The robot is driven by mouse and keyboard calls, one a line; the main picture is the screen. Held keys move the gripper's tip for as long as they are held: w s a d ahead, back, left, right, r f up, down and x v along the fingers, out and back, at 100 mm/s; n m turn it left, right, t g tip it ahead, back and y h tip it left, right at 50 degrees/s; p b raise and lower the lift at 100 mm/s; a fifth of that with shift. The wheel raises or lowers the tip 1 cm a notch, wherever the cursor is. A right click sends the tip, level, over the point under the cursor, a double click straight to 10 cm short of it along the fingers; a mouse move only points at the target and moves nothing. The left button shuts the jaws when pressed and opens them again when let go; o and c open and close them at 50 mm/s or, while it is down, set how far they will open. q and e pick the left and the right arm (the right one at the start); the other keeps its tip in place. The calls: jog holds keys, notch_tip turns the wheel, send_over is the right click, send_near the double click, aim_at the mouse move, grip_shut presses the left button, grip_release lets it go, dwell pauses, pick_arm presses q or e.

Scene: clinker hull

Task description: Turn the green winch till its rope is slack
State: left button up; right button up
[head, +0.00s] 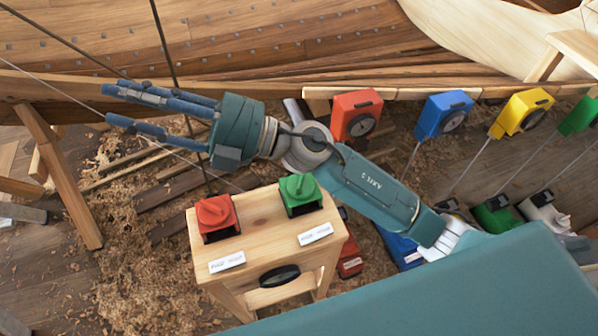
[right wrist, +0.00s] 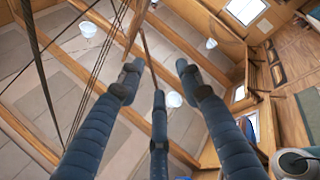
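A green winch-like block (head: 495,213) with a dark part sits low at the right in the head view, partly hidden by my own body. A green gauge box (head: 580,117) is cut off at the right edge; a taut-looking line runs down from it. I cannot tell where that line ends. A green knob unit (head: 300,193) stands on a small wooden stand. My right gripper (head: 108,103) is at the upper left, away from all of these, its three fingers spread and empty. In the right wrist view the fingers (right wrist: 150,90) are apart. My left gripper does not show.
A red knob unit (head: 214,217) shares the wooden stand (head: 262,215). Red (head: 357,116), blue (head: 443,114) and yellow (head: 522,111) gauge boxes line the rail. The hull (head: 230,40) fills the back. Several thin ropes cross near my right gripper. Wood shavings cover the floor.

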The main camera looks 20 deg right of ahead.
jog(key=s+a+f+n+g+h, duration=0.2)
jog(key=s+a+f+n+g, duration=0.1)
jog(key=f+n+g, duration=0.15)
jog(key=g+h, duration=0.3)
jog(key=h, duration=1.6)
send_near(300, 189)
jog(key=w+r, duration=0.2)
jog(key=w, duration=0.1)
jog(key=shift+m+t, duration=0.25)
jog(key=f+p, duration=0.1)
jog(key=f, duration=0.2)
jog(key=f+p, duration=0.1)
jog(key=f, duration=0.2)
jog(key=f+p, duration=0.1)
jog(key=f, duration=0.2)
jog(key=shift+d+f, duration=0.25)
jog(key=shift+d, duration=0.1)
jog(key=shift+w+f, duration=0.1)
jog(key=shift+f, duration=0.55)
